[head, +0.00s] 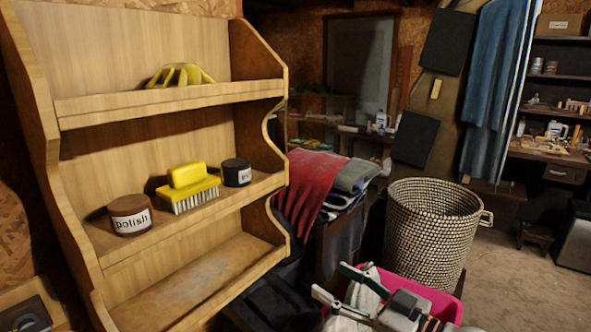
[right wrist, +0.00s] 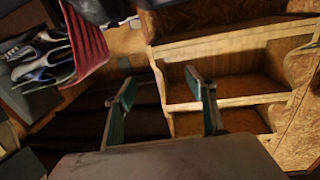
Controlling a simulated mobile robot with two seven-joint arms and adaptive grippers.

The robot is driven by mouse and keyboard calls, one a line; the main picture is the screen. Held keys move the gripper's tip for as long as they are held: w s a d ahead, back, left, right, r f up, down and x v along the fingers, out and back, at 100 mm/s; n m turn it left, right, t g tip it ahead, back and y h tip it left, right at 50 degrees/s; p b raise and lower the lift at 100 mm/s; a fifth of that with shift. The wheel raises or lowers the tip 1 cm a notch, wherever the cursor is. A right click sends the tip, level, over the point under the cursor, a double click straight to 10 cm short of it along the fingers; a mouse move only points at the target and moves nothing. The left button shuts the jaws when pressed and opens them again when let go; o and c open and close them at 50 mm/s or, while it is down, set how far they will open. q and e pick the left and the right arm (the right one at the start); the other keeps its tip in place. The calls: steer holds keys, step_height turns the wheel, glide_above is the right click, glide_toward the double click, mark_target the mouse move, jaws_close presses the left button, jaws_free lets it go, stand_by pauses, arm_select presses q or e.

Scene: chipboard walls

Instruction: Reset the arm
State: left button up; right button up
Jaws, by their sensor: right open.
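My right gripper (head: 336,287) is at the bottom of the head view, right of the wooden shelf unit (head: 190,258). Its two fingers are spread apart with nothing between them. It also shows in the right wrist view (right wrist: 160,90), open, with the shelf unit (right wrist: 230,48) beyond it. In the head view it is above or in front of a pink tub (head: 425,293) that holds some white cloth; the exact gap cannot be told. My left gripper is not in view.
The shelf holds a yellow brush (head: 188,184), a polish tin (head: 130,215), a dark tin (head: 237,172) and yellow bananas or a similar object (head: 180,75). A woven basket (head: 430,235) and folded clothes (head: 312,182) stand to the right.

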step_height(320, 180, down, 13)
steer(key=s+d+m+t+h, duration=0.1)
steer(key=s+d+m+h, duration=0.2)
steer(key=h, duration=0.1)
steer(key=s+d+f+m+g+h, duration=0.1)
steer(key=s+d+f+h, duration=0.2)
steer(key=s+f, duration=0.6)
steer(key=s+d+f+g+h, duration=0.1)
steer(key=s+d+f+h, duration=0.2)
steer(key=f, duration=1.1)
steer(key=s+d, duration=0.2)
steer(key=s, duration=0.3)
steer(key=shift+s+d+f+m, duration=0.3)
steer(key=shift+s+m, duration=0.05)
steer(key=shift+m, duration=0.05)
